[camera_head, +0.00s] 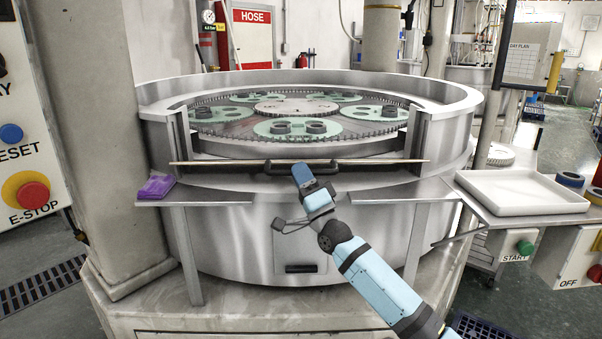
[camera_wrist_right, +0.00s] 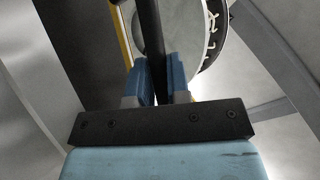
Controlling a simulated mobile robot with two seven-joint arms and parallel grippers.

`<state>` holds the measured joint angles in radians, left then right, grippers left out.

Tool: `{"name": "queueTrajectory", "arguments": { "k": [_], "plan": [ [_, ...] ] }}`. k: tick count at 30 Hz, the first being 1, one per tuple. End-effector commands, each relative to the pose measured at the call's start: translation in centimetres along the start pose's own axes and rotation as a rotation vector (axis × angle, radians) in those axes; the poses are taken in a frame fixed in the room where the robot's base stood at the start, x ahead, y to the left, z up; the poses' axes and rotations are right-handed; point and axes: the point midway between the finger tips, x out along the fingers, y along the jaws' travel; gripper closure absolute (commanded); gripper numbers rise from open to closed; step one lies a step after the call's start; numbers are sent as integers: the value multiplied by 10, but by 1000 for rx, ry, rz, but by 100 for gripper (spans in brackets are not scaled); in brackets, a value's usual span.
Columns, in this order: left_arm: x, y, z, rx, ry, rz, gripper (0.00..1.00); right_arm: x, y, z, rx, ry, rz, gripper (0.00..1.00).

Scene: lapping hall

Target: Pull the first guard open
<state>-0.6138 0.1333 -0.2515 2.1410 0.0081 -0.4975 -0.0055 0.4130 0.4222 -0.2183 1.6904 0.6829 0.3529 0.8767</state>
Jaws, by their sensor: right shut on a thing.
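The first guard (camera_head: 215,162) shows in the head view as a thin, nearly edge-on strip across the front opening of the round steel lapping machine (camera_head: 240,225). Its black bar handle (camera_head: 275,168) sits along its middle. My right gripper (camera_head: 301,170) reaches up from below right and is shut on the handle. In the right wrist view the dark handle bar (camera_wrist_right: 151,35) passes between the blue fingers of my right gripper (camera_wrist_right: 160,75). The fingers hide part of the handle. My left gripper is in neither view.
Steel ledges flank the opening, with a purple pad (camera_head: 156,187) on the left one. A white tray (camera_head: 520,192) stands on the right shelf. A red E-stop button (camera_head: 33,196) is at far left, a green start button (camera_head: 525,247) at right. Geared discs lie inside the machine.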

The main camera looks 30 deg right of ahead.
Motion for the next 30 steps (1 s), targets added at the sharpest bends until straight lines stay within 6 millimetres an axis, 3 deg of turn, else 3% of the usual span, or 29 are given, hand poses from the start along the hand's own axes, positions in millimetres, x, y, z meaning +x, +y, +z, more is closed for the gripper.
{"name": "queueTrajectory", "arguments": {
  "k": [3, 4, 7, 15, 19, 30],
  "plan": [
    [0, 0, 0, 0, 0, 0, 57, 0, 0, -1, 2, 0, 1, 100],
    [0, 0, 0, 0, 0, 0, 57, 0, 0, -1, 2, 0, 2, 79],
    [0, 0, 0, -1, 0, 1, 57, 0, 0, -1, 1, 0, 1, 58],
    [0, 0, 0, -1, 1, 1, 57, 0, 0, -1, 0, 0, 0, 58],
    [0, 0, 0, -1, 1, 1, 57, -10, 1, 0, 0, -1, 3, 58],
    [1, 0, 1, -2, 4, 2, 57, -90, 0, 0, 0, -1, 1, 58]
  ]
}}
